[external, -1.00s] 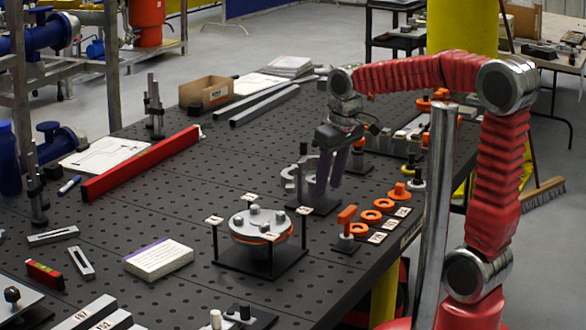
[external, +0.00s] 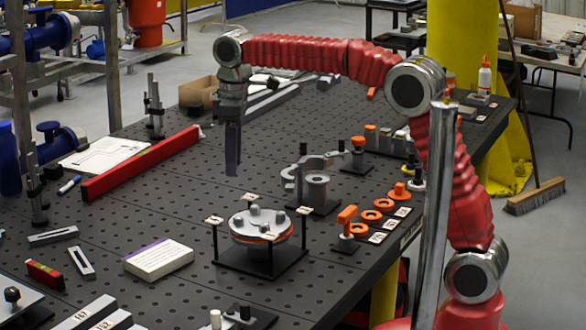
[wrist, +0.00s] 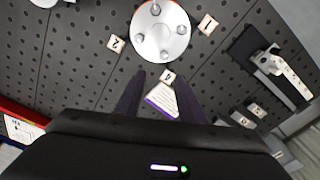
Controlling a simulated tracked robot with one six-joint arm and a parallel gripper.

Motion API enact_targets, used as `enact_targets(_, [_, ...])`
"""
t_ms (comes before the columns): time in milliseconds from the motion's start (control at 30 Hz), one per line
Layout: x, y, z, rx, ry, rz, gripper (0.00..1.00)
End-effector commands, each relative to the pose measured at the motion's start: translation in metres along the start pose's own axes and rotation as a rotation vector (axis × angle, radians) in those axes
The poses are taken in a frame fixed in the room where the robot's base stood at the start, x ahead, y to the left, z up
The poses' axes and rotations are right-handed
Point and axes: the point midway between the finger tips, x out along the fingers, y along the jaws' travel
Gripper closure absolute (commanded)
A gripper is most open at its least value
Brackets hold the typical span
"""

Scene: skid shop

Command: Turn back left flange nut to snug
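The round silver flange (external: 262,236) with an orange ring sits on a black stand with numbered tags at its corners. Several nuts or bolt heads stand on its top, one towards the back (external: 255,210) and one at the left (external: 237,220). In the wrist view the flange (wrist: 152,33) is at the top centre, its nuts all visible. My gripper (external: 232,174) hangs pointing down, above and behind the flange's left side in the external view, touching nothing. In the wrist view my gripper (wrist: 153,76) has its fingers apart and empty, short of the flange's rim.
A red bar (external: 142,163) lies further back. A grey clamp-like fixture (external: 314,188) stands behind right. Orange rings (external: 370,216) and an orange-handled piece (external: 347,222) are at the right edge.

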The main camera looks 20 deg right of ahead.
Motion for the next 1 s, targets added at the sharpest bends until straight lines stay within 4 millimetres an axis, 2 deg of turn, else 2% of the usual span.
enact_targets(33, [-0.009, 0.000, 0.001, -0.019, -0.002, -0.001, 0.64])
enact_targets(100, [-0.012, -0.002, 0.006, -0.045, -0.021, -0.009, 0.64])
enact_targets(200, [-0.011, -0.004, 0.012, -0.072, -0.042, -0.019, 0.64])
enact_targets(633, [-0.008, -0.004, 0.012, -0.079, -0.041, -0.019, 0.64])
enact_targets(767, [0.001, -0.005, 0.012, -0.078, -0.042, -0.020, 0.64])
enact_targets(1000, [0.033, -0.005, 0.014, -0.078, -0.043, -0.020, 0.64])
